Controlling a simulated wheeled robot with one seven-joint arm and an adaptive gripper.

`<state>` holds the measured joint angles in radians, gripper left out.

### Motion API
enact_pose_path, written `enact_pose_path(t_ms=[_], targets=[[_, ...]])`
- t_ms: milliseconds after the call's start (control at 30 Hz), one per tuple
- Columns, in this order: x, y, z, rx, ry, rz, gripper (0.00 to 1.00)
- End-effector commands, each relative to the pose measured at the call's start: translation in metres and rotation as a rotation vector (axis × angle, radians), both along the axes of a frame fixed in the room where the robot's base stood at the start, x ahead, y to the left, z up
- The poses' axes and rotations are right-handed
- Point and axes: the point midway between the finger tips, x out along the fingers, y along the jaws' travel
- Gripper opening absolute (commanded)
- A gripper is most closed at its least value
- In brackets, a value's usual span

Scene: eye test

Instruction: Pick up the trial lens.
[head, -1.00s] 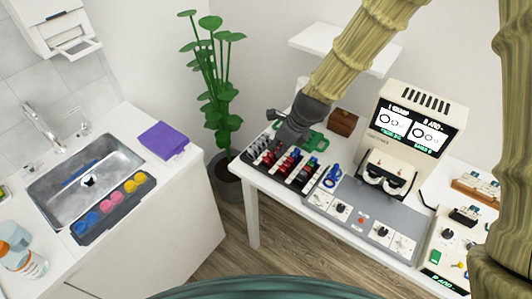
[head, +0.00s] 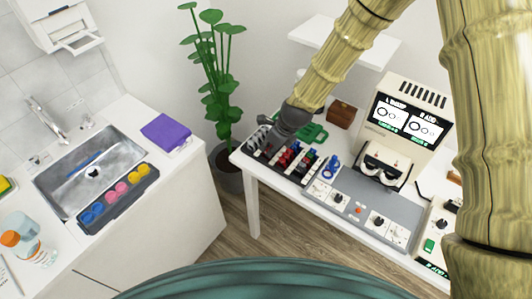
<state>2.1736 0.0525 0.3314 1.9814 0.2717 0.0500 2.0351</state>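A black rack (head: 309,173) on the white table holds several trial lenses with red, blue and dark parts. Red lenses (head: 291,157) stand near its middle. A blue item (head: 330,167), perhaps a lens or its holder, stands just right of the rack. I cannot tell which piece is the trial lens meant. My dark grey gripper (head: 270,143) is over the left, back part of the rack and hides some of it. Its fingertips are small and dark against the rack, so I cannot tell whether it is open or touching anything.
A grey panel with knobs (head: 358,207) and a white screen device (head: 408,120) stand to the right. A green item (head: 313,133) and a brown box (head: 341,114) are behind the rack. A plant (head: 222,100) stands left of the table (head: 262,184). A sink counter is at far left.

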Motion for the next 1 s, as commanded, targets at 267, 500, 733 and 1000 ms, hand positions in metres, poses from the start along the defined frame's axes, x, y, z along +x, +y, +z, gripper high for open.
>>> enact_pose_path(t_ms=[267, 500, 733, 1000], targets=[[0.008, 0.01, -0.02, 0.0, 0.0, 0.0, 0.13], [0.01, 0.013, -0.029, -0.001, -0.001, 0.0, 0.13], [0.01, 0.013, -0.029, 0.0, 0.0, 0.0, 0.06], [0.01, 0.012, -0.029, 0.0, 0.0, 0.0, 0.0]])
